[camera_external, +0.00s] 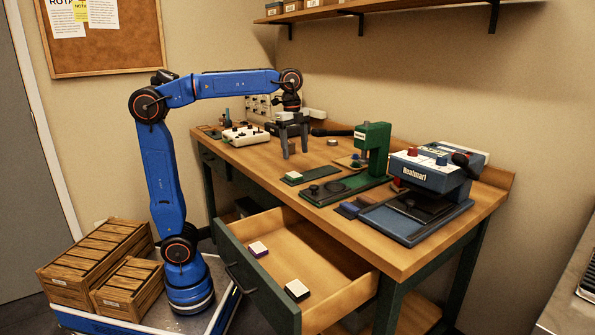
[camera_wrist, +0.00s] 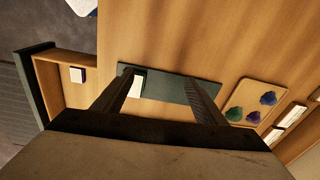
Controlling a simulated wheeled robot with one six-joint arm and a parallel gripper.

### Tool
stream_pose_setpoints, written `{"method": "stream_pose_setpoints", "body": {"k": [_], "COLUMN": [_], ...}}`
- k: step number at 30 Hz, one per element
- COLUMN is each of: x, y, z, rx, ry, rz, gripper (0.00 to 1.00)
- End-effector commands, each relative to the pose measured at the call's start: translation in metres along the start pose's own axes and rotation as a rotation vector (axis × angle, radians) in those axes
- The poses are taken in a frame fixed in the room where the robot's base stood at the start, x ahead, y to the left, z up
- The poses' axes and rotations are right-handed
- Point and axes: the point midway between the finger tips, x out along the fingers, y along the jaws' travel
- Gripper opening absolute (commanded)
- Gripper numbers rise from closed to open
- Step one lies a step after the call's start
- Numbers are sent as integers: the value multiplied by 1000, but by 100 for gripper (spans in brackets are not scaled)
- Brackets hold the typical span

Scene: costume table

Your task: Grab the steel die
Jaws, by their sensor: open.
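I cannot tell for certain which piece is the steel die. A small round grey metal piece (camera_external: 332,142) lies on the table behind the green press. A white-topped block with a green side (camera_external: 293,176) sits on a dark green mat (camera_external: 318,169); the block (camera_wrist: 138,88) and mat (camera_wrist: 165,88) also show in the wrist view. My gripper (camera_external: 295,154) is open and empty, pointing down above the table, near the mat. In the wrist view its fingers (camera_wrist: 160,78) are spread over the mat, the left one close to the block.
The open drawer (camera_external: 262,228) holds a purple block (camera_external: 258,249) and a black block (camera_external: 297,290), both white-topped. A green press (camera_external: 373,145) and a blue heat press (camera_external: 430,172) stand to the right. A white control box (camera_external: 246,134) is at left. A palette (camera_wrist: 240,92) holds coloured pieces.

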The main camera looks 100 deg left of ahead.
Motion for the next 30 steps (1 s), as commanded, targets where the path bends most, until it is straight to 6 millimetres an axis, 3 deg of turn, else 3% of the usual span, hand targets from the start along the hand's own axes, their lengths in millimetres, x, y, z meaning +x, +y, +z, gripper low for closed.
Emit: {"method": "stream_pose_setpoints", "body": {"k": [1,3,9,21,27,30], "x": [-2,-10,-37,-80,-90,-92], "y": [-25,-57,-139,-283,-336,-350], "z": [18,42,80,109,122,127], "rx": [19,72,243,616,779,833], "ry": [-41,-91,-175,-242,-275,-287], "rz": [5,11,16,-22,-41,-46], "gripper": [65,65,65,65,65,65]}}
